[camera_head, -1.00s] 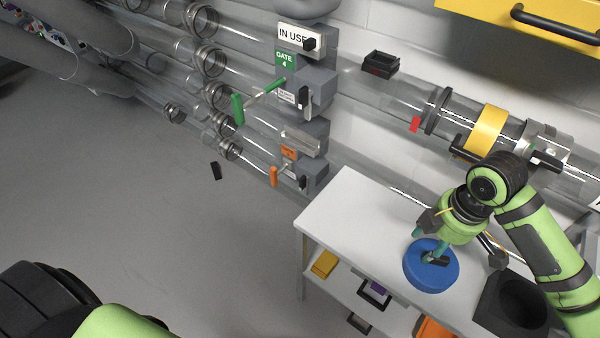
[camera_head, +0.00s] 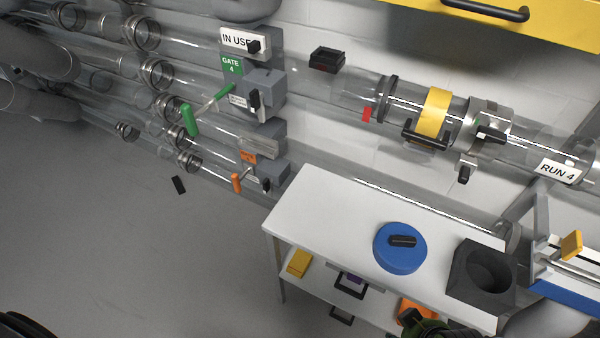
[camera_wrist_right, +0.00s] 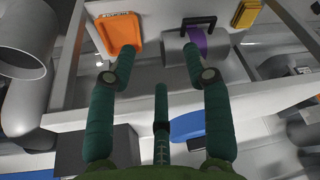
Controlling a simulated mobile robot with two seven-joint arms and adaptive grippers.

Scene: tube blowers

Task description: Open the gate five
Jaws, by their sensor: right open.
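An orange lever (camera_head: 236,182) with an orange label (camera_head: 248,157) sits on the lowest grey gate box (camera_head: 268,178) on the wall pipes. The label's text is too small to read. Above it is a green lever (camera_head: 189,119) with a green "GATE 4" sign (camera_head: 231,65). My right arm shows only as a dark and green piece at the bottom edge of the head view. In the right wrist view my right gripper (camera_wrist_right: 158,50) is open and empty, its fingers spread below the tabletop level near an orange tray (camera_wrist_right: 122,32). My left gripper is not in view.
A white table (camera_head: 330,205) carries a blue disc (camera_head: 392,260) with a black handle and a dark block with a round hole (camera_head: 478,275). A yellow box (camera_head: 299,263) sits on its lower shelf.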

